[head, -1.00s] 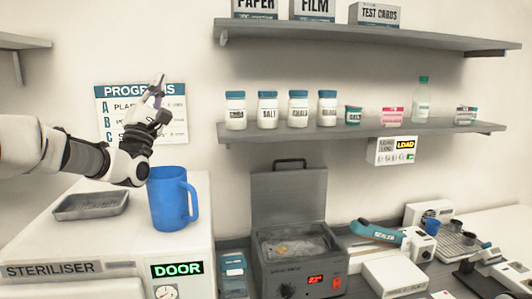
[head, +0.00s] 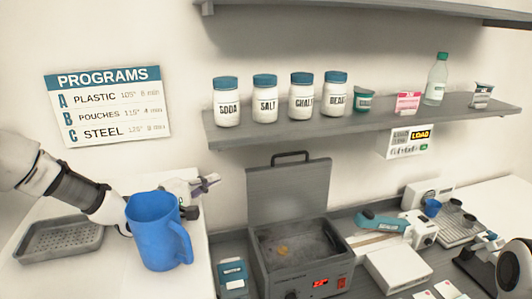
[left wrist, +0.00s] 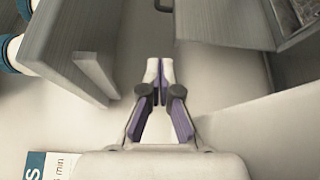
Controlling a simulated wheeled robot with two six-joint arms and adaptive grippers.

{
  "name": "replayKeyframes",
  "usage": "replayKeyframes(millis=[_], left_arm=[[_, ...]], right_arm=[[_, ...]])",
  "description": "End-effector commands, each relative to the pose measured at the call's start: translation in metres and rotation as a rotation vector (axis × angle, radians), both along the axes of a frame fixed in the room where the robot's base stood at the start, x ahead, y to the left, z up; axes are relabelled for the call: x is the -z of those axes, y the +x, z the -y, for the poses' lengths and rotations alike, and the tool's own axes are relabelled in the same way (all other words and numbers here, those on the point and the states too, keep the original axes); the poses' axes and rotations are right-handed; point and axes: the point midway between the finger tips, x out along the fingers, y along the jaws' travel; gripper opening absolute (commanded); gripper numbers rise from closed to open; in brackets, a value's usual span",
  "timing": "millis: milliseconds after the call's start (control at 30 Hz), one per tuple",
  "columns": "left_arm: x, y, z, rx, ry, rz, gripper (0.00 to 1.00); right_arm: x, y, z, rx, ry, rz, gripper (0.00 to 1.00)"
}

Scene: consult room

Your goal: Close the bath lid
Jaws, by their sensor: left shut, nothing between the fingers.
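The bath (head: 300,255) is a grey metal box with a dark open basin and a red display on its front. Its grey lid (head: 287,195) stands upright at the back edge, with a dark handle (head: 290,156) on top. My left gripper (head: 212,183) is left of the lid, behind the blue mug and apart from the lid. It is shut and empty. In the left wrist view the closed fingers (left wrist: 160,72) point towards the lid (left wrist: 225,22), which shows at the top right.
The blue mug (head: 157,232) and a perforated tray (head: 60,238) stand on the white steriliser top. A shelf (head: 290,135) with several jars runs above the lid; its end also shows in the left wrist view (left wrist: 80,35). A sealer (head: 382,222) lies right of the bath.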

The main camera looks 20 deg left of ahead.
Motion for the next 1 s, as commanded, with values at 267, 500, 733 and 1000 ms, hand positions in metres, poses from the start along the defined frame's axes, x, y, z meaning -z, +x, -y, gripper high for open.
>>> replayKeyframes(millis=[267,500,733,1000], left_arm=[[0.009,0.05,0.026,0.003,0.006,0.003,0.0],[0.009,0.097,0.049,0.003,0.003,0.004,0.0],[0.01,0.142,0.07,0.001,0.002,0.003,0.0],[0.008,0.171,0.082,-0.001,-0.002,0.002,0.0]], right_arm=[[0.028,0.0,0.0,0.0,0.0,-0.001,0.4],[0.044,0.0,0.0,0.0,0.0,0.0,0.4],[0.054,0.0,0.0,0.0,0.0,0.0,0.4],[0.058,0.0,0.0,0.0,0.0,0.0,0.4]])
